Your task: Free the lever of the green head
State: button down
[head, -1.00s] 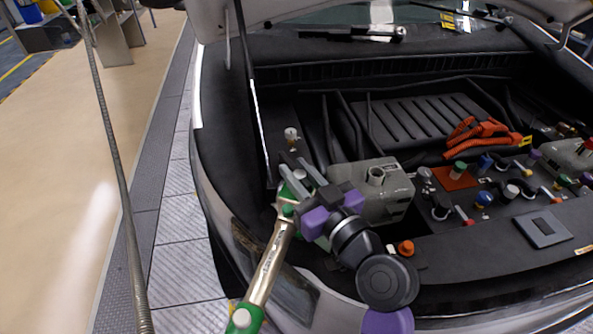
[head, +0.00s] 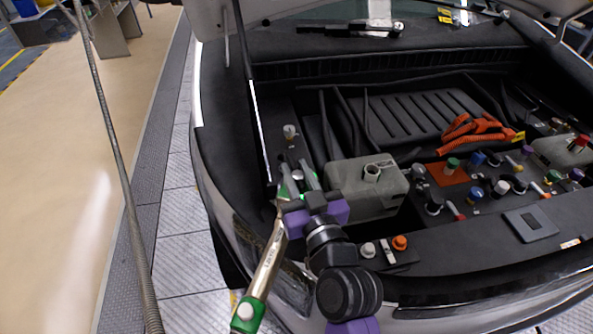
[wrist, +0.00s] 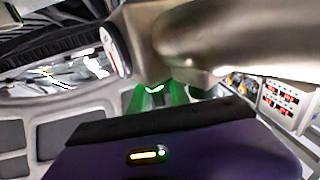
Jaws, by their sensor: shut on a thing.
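The green head (head: 287,190) sits at the upper end of a metal wand (head: 268,262) at the car's front left edge. A second green part (head: 246,314) is at the wand's lower end. My gripper (head: 300,168) is at the green head, its two fingers pointing up and away with green between them, and it is shut on the head's lever as far as I can tell. The lever itself is hidden by my gripper. In the wrist view, green parts (wrist: 153,100) show just beyond my purple gripper body, under a large blurred metal shape.
A grey reservoir with a round neck (head: 371,173) stands just right of my gripper. An orange cap (head: 400,242) is on the front ledge. Several coloured caps and an orange cable (head: 470,132) lie further right. A hanging hose (head: 115,165) is at left; the floor there is clear.

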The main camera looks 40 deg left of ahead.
aim_at(304, 190)
jog(key=c, duration=1.3)
grip_release()
jog(key=shift+d+f, duration=0.1)
jog(key=shift+d, duration=0.05)
jog(key=b+v, duration=0.1)
jog(key=v, duration=0.5)
jog(key=shift+s+d+b, duration=0.3)
jog(key=shift+b, duration=0.1)
jog(key=shift+s+d, duration=0.25)
jog(key=shift+d, duration=0.1)
jog(key=shift+c, duration=0.3)
